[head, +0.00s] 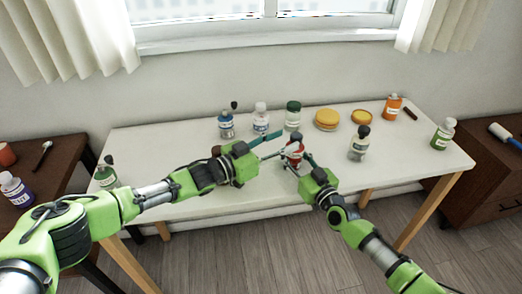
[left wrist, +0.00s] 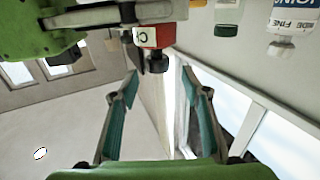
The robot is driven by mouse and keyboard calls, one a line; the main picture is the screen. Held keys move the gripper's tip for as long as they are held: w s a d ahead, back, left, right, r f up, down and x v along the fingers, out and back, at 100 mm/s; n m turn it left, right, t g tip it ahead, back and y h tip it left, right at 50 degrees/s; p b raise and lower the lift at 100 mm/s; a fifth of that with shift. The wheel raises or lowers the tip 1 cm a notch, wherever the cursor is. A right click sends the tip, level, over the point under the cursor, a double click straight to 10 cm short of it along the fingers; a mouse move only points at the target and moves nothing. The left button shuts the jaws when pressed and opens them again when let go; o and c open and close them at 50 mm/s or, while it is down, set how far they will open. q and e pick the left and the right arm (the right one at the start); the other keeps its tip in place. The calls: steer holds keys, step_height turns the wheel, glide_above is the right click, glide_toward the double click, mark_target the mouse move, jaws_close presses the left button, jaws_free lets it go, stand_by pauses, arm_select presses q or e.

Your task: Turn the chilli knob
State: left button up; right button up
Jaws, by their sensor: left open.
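The chilli grinder (head: 294,150) is a small red and white container held above the middle of the white table. My right gripper (head: 297,163) is closed around it. In the left wrist view, the grinder (left wrist: 149,37) shows a red, white and green label, with its dark knob (left wrist: 156,63) toward my left gripper. My left gripper (head: 273,146) is open just left of the grinder. In the left wrist view its two teal-padded fingers (left wrist: 158,76) stand apart, with the knob near the gap between their tips. I cannot tell whether they touch it.
Several bottles, including a blue-labelled one (head: 226,124), and yellow-lidded tubs (head: 326,119) stand along the back of the table (head: 400,185). A dark-capped bottle (head: 359,145) stands right of the grippers. Brown side tables flank it. The table's right front is clear.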

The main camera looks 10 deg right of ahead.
arm_select(q)
steer(key=v, duration=0.8)
steer(key=shift+a, duration=0.3)
steer(key=shift+s, duration=0.1)
steer(key=n+t+y, duration=0.3)
steer(key=t, duration=0.1)
glide_toward(293, 140)
steer(key=x, duration=1.2)
steer(key=shift+r, duration=0.1)
steer(key=c, duration=1.2)
